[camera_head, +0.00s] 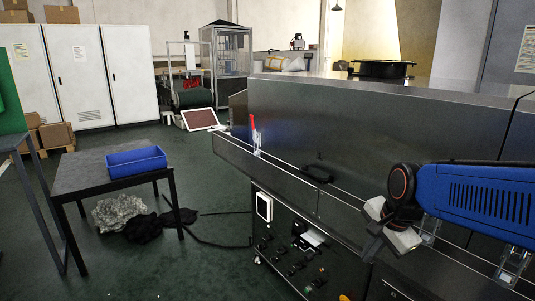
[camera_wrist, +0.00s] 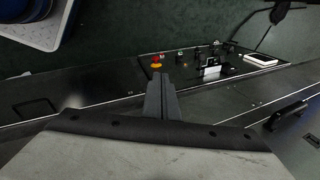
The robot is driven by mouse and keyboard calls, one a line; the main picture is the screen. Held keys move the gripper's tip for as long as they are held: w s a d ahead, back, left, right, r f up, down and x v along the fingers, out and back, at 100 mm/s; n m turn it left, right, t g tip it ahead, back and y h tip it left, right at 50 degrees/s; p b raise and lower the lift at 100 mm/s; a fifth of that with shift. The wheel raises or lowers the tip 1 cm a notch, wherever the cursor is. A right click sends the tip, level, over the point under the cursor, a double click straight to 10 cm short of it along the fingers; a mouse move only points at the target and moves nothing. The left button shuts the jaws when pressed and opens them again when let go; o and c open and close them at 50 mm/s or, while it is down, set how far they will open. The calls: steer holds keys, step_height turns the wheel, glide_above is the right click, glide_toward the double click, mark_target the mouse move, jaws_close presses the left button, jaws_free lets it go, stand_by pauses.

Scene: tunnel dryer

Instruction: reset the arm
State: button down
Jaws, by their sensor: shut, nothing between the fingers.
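My arm reaches in from the right in the head view, with a blue link and a dark joint. My gripper (camera_head: 376,246) hangs at its end, in front of the long dark metal tunnel dryer (camera_head: 345,115). In the wrist view my gripper (camera_wrist: 160,85) shows as two dark grey fingers close together, pointing up in the picture. They are shut with nothing between them. Beyond them is the dryer's control panel (camera_wrist: 200,64), with a red and yellow button (camera_wrist: 156,61) near the fingertips in the picture.
A black handle (camera_head: 317,173) sits on the dryer's side, and a red lever (camera_head: 252,124) stands at its left end. A dark table (camera_head: 85,172) with a blue bin (camera_head: 137,163) stands at left. Open green floor (camera_head: 190,255) lies between table and dryer.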

steer(key=s+d+f+n+t+h, duration=0.1)
steer(key=s+d+n, duration=0.2)
steer(key=s+n, duration=1)
steer(key=shift+s+f, duration=0.2)
steer(key=shift+s, duration=1.05)
